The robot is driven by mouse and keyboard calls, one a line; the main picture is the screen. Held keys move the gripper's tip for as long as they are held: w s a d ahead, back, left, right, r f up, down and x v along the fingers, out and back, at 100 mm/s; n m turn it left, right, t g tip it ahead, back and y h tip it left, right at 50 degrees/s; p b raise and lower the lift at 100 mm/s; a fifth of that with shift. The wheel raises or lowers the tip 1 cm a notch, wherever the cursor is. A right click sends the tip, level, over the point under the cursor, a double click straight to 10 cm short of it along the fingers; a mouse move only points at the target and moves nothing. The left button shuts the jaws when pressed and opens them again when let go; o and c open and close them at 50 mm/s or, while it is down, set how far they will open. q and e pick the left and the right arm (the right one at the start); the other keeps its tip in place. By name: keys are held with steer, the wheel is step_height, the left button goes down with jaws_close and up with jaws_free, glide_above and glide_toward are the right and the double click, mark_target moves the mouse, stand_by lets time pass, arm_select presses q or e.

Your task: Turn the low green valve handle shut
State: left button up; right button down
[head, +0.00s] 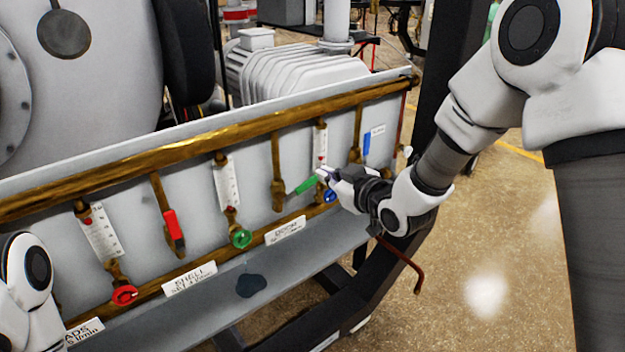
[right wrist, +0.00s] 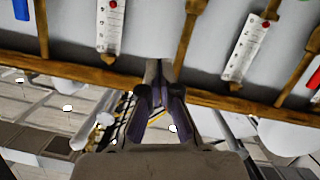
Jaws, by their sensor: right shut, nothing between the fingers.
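A green lever handle (head: 306,185) sticks out sideways, up and to the right, from a brass valve (head: 279,196) on a vertical pipe of the panel. My right gripper (head: 327,175) is shut and empty, its fingertips close by the lever's outer end. I cannot tell whether they touch it. A round green knob (head: 240,237) sits lower left under a flow gauge. My left gripper is out of view.
A red lever (head: 173,228) hangs down at the left, and a blue lever (head: 366,145) stands upright at the right. A blue knob (head: 329,196) is just below my right gripper. Brass pipes (head: 120,166) cross the panel. A grey shelf (head: 205,311) runs below.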

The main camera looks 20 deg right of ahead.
steer(key=p, duration=0.1)
glide_above(310, 182)
steer(key=s+a, duration=0.1)
steer(key=s, duration=0.2)
steer(key=f, duration=0.5)
steer(key=shift+w+d+f, duration=0.3)
steer(key=shift+w+f, duration=0.1)
steer(key=shift+w+d+f+m+b, duration=0.15)
steer(key=shift+d+f+m+b, duration=0.3)
steer(key=shift+f, duration=0.3)
steer(key=shift+d+f, duration=0.1)
steer(key=shift+f, duration=0.15)
steer(key=shift+r, duration=0.15)
